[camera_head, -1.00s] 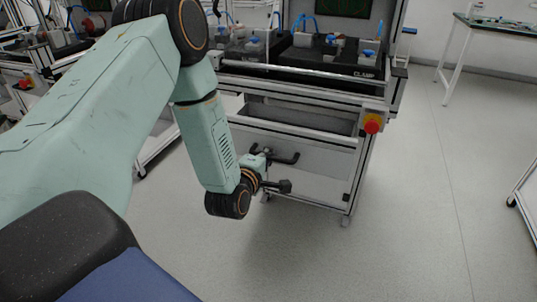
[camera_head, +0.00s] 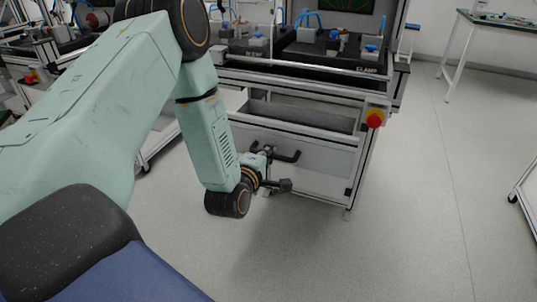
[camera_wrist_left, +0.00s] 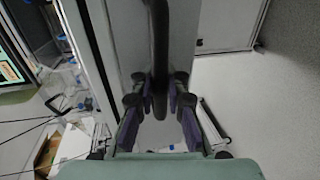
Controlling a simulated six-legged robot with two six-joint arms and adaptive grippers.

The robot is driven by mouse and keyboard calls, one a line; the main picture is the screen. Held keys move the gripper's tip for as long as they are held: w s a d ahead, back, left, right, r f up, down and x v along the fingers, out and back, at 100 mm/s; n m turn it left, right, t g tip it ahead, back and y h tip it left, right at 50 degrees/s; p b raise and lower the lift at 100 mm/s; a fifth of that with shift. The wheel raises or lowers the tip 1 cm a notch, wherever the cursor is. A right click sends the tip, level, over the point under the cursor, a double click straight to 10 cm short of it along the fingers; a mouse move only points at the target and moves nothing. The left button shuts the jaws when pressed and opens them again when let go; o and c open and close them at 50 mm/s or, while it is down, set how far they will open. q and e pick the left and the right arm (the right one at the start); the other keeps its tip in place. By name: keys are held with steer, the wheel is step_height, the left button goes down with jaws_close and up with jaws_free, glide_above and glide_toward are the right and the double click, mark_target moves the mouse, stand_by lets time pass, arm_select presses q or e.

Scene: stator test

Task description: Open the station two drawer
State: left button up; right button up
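The station two drawer front (camera_head: 325,168) is a pale panel below the bench top, with a black bar handle (camera_head: 288,157) across it. My left gripper (camera_head: 268,153) is at the left part of the handle, partly hidden by its own wrist. In the left wrist view, the dark handle (camera_wrist_left: 159,50) runs down between the two fingers of the left gripper (camera_wrist_left: 158,88). The fingers stand apart, one on each side, with a gap visible on both sides of the bar. A grey recess (camera_head: 300,115) shows above the panel. My right gripper is out of view.
A red and yellow emergency stop button (camera_head: 375,118) sits on the station's right post. The bench top carries clamps and fixtures (camera_head: 330,45). Another table (camera_head: 490,20) stands at the back right. The floor (camera_head: 420,210) right of and in front of the station is clear.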

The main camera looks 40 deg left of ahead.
arm_select(q)
steer(key=shift+o, duration=1)
steer(key=shift+s+d+r, duration=0.1)
steer(key=shift+s+r, duration=0.05)
steer(key=shift+s, duration=0.05)
steer(key=shift+w, duration=0.1)
steer(key=v, duration=1.2)
